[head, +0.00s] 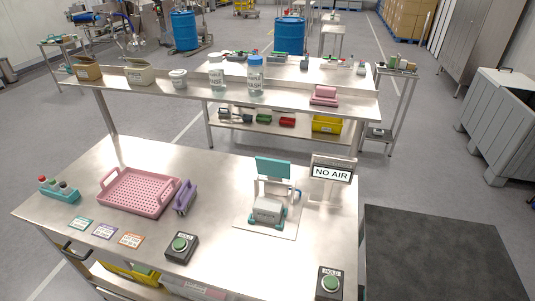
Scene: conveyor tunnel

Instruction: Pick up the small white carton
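I cannot make out a small white carton for certain in the head view. Pale things stand on the raised shelf (300,98) at the back of the steel bench: a cream open bin (139,72), a short white tub (178,78), a white labelled jar (216,77) and a clear bottle (255,76) with a blue cap. Neither of my grippers shows in the head view.
The steel bench (230,165) holds a pink basket (138,192), a purple holder (185,197), a teal tube rack (60,190), a grey-teal device (267,211), a "NO AIR" sign (332,172) and two green buttons (180,245). A dark mat (440,255) lies right.

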